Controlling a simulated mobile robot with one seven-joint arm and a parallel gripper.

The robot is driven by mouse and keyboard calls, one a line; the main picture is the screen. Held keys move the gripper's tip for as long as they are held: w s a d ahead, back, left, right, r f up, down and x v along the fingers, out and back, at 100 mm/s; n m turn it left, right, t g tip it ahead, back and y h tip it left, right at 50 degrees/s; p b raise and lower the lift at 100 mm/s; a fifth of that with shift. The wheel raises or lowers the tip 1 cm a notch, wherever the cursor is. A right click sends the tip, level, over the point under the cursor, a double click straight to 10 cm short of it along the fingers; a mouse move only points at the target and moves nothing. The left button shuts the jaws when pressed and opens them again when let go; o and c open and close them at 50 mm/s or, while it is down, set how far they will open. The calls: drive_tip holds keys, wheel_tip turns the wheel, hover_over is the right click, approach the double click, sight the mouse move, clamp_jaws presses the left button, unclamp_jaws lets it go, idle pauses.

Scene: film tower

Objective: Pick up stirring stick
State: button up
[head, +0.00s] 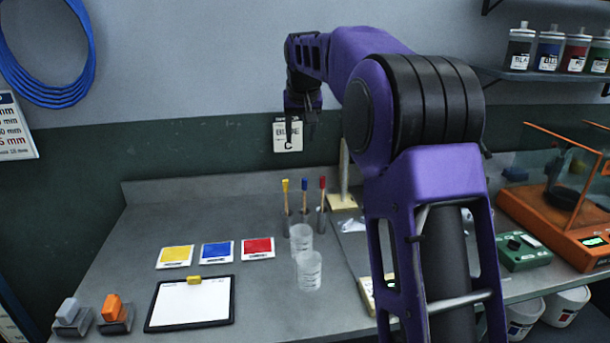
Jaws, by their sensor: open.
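Three thin upright sticks stand in small grey holders at the back middle of the bench: one with a yellow top (285,187), one with a blue top (304,186) and one with a red top (322,184). I cannot tell for sure which, if any, is the stirring stick. My gripper (301,132) is open and empty. It points down, appearing above the sticks in the picture and apart from them, in front of the back wall.
Two clear cups (310,272) stand in front of the sticks. Yellow, blue and red cards (216,252) and a clipboard (190,304) lie to the left. A pale upright post (344,165) stands close right of the sticks. An orange balance (560,222) is far right.

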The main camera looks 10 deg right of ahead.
drive_tip(key=g, duration=0.2)
approach(304, 191)
drive_tip(key=shift+m, duration=0.4)
drive_tip(key=shift+w+r+b+x, duration=0.1)
drive_tip(key=shift+w+b+x, duration=0.1)
drive_tip(key=shift+x, duration=1.7)
drive_tip(key=shift+w+r+b+x, duration=0.1)
drive_tip(key=shift+w+b+x, duration=0.1)
drive_tip(key=shift+x, duration=1.75)
drive_tip(key=shift+w+b+x, duration=0.15)
drive_tip(key=shift+w+x, duration=0.05)
drive_tip(key=shift+x, duration=1.7)
drive_tip(key=shift+d, duration=0.1)
drive_tip(key=shift+c, duration=0.2)
clamp_jaws()
